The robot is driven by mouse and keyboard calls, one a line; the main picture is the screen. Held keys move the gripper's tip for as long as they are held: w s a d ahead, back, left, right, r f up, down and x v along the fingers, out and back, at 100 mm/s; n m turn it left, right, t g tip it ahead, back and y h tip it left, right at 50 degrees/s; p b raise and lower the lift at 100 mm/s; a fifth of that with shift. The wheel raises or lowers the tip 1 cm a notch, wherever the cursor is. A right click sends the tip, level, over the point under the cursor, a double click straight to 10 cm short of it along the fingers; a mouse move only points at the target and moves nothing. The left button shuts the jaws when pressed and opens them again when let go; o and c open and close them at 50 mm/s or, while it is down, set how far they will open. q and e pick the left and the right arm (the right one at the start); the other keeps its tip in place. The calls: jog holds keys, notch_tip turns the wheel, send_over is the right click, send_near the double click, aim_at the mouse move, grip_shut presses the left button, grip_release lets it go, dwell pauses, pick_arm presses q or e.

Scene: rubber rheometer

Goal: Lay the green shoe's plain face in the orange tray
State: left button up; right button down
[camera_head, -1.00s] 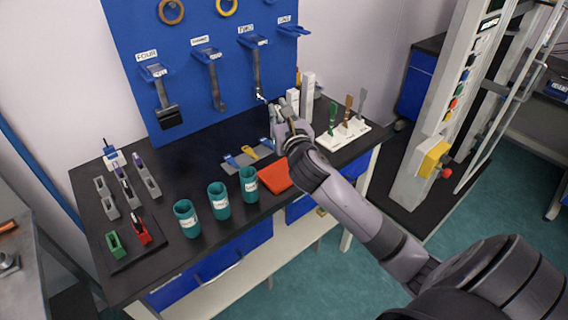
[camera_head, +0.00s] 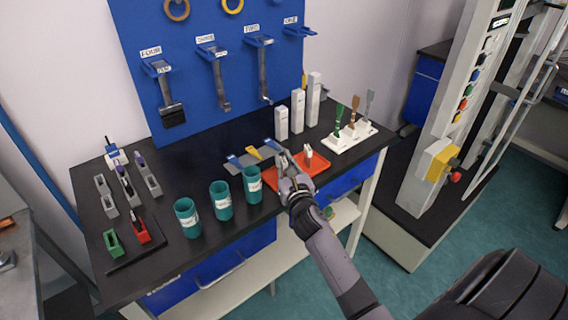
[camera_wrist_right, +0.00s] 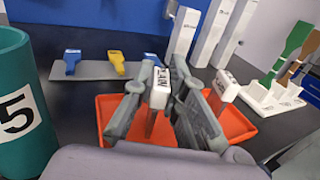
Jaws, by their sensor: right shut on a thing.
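The orange tray (camera_head: 325,177) lies flat near the bench's front edge; it also shows in the wrist view (camera_wrist_right: 237,128). My right gripper (camera_head: 287,158) is over its left part. In the wrist view its fingers (camera_wrist_right: 166,105) are shut on a white-capped face piece (camera_wrist_right: 159,88) with a small dark label, held upright. I cannot tell whether its lower end touches the tray. A second white-capped piece (camera_wrist_right: 226,86) stands at the tray's right part; it also shows in the head view (camera_head: 308,151). The green shoe (camera_head: 113,243) sits at the bench's left, with no white cap showing.
Teal cups (camera_head: 221,200) stand left of the tray. A grey strip with coloured tabs (camera_head: 247,158) lies behind. White posts (camera_head: 297,112) and a white stand of spatulas (camera_head: 349,135) are at back right.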

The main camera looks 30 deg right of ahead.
jog(key=c, duration=1.6)
grip_release()
jog(key=shift+c, duration=0.2)
jog(key=b+v, duration=0.1)
jog(key=v, duration=1.1)
jog(key=shift+r, duration=0.1)
